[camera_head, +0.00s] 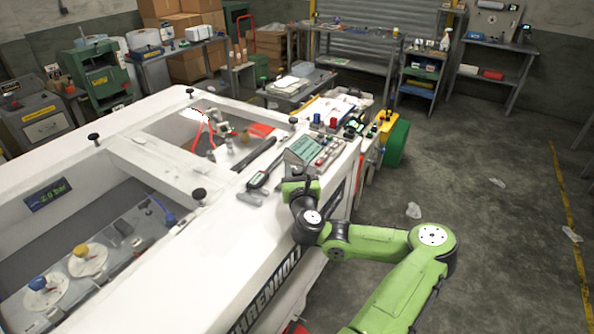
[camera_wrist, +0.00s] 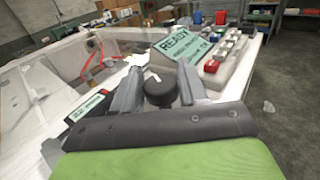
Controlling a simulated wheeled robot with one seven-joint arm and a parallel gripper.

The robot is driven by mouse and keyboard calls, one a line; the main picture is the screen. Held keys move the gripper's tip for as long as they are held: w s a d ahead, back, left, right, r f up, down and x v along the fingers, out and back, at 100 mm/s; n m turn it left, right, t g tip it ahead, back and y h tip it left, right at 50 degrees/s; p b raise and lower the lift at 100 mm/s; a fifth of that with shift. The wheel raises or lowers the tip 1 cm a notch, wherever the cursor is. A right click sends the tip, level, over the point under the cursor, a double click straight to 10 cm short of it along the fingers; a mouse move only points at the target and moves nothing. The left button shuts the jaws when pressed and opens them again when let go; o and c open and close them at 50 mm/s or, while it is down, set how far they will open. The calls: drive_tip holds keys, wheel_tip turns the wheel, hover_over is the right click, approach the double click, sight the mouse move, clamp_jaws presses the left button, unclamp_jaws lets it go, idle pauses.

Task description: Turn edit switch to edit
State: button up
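A round black knob with a white pointer mark (camera_wrist: 159,92) shows in the wrist view, on the near end of the white machine's panel. It appears to be the edit switch, but I cannot read its labels. Its pointer leans a little left of straight away from me. My gripper (camera_wrist: 158,84) has its two grey fingers spread, one on each side of the knob. I cannot tell whether they touch it. In the head view my gripper (camera_head: 298,186) is at the machine's right edge, and the knob is hidden behind it.
A green display (camera_wrist: 182,46) reading READY lies just beyond the knob, with several coloured buttons (camera_wrist: 220,52) to its right. A handheld device with a small screen (camera_wrist: 88,106) lies left of my gripper. The floor (camera_head: 480,220) right of the machine is mostly clear.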

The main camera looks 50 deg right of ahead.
drive_tip(key=m+g+h+b, duration=0.1)
drive_tip(key=m+g+b, duration=0.1)
drive_tip(key=b, duration=0.1)
drive_tip(key=shift+w+f+h, duration=0.1)
drive_tip(key=shift+f+h, duration=0.1)
drive_tip(key=shift+h, duration=0.2)
drive_tip(key=shift+r+m+g+h, duration=0.1)
drive_tip(key=shift+m+g+h, duration=0.45)
drive_tip(key=shift+g, duration=0.45)
drive_tip(key=o, duration=0.9)
